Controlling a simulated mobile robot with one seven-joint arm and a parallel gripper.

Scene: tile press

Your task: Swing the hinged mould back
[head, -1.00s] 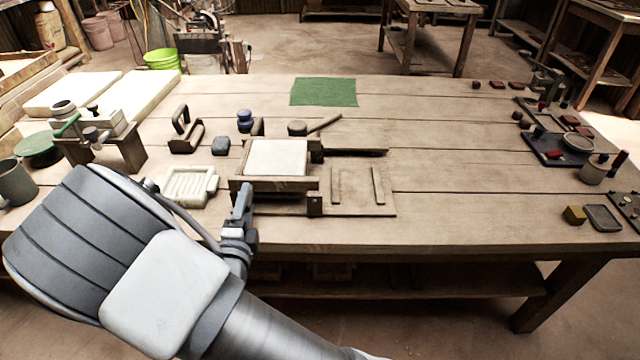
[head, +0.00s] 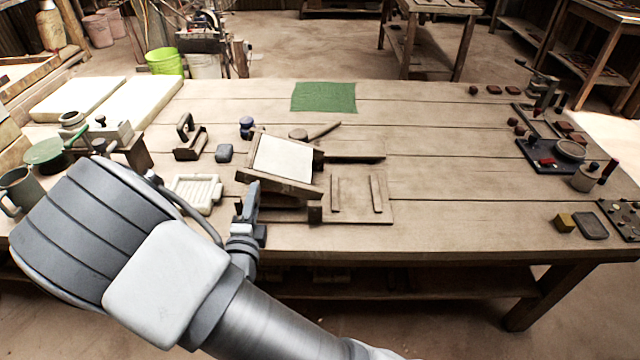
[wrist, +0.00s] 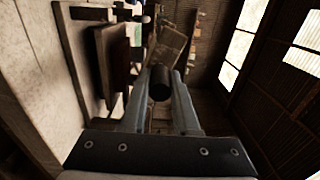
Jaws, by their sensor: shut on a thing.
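The hinged mould is a wooden frame (head: 277,187) around a white panel (head: 284,157), in the middle of the bench in the head view. It is tilted, its left side raised and its right side low by the wooden base board (head: 352,205). My gripper (head: 251,193) is at the raised front left corner of the frame. In the wrist view my gripper (wrist: 160,84) is closed around a dark round handle (wrist: 160,88). Whether this handle belongs to the mould is not clear in the head view, where my gripper hides the spot.
A mallet (head: 315,132) lies behind the mould. A green cloth (head: 324,97) lies at the back.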

